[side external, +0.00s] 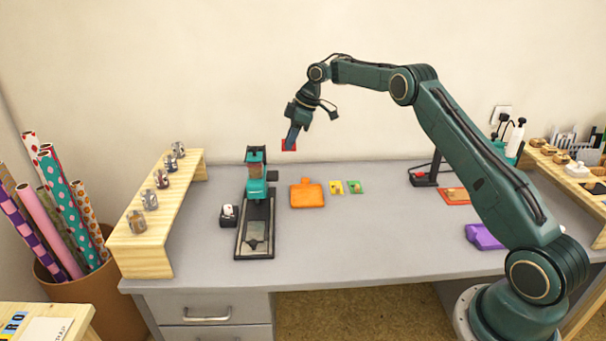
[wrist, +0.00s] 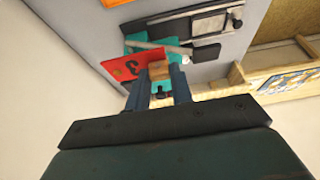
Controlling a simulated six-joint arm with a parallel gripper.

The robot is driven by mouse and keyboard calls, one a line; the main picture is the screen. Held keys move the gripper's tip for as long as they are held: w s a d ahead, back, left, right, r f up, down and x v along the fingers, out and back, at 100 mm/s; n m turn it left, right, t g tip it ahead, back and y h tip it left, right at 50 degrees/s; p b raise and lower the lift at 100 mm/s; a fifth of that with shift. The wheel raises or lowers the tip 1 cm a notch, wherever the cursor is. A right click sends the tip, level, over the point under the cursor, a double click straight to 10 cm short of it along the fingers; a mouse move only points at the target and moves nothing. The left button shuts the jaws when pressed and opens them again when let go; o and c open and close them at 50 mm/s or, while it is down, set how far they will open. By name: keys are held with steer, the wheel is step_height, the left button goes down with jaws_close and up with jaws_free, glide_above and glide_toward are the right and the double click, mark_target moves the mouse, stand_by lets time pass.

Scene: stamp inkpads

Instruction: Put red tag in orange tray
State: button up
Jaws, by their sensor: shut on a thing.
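The red tag (side external: 289,145) is held up in the air, in front of the wall in the side view. My gripper (side external: 292,138) is shut on it. In the wrist view the tag (wrist: 133,68) sticks out to the left of my gripper (wrist: 160,82) and shows a dark mark like a 3. The orange tray (side external: 307,196) lies flat on the grey desk, below and slightly right of my gripper in the side view. A small part of an orange thing shows at the wrist view's top edge.
A teal stamping press (side external: 257,190) stands left of the tray. A purple tray (side external: 484,237) and a red-orange mat (side external: 454,196) lie further right. A wooden shelf (side external: 150,230) holds several small jars.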

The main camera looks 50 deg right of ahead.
steer(key=d, duration=0.3)
steer(key=shift+s+d+f, duration=0.25)
steer(key=shift+s+d, duration=0.05)
steer(key=shift+d, duration=0.05)
glide_toward(296, 202)
steer(key=x, duration=0.5)
steer(key=shift+w+f, duration=0.1)
steer(key=shift+f, duration=0.1)
stand_by(0.6)
steer(key=shift+f, duration=0.15)
steer(key=o, duration=0.5)
steer(key=shift+v, duration=6.15)
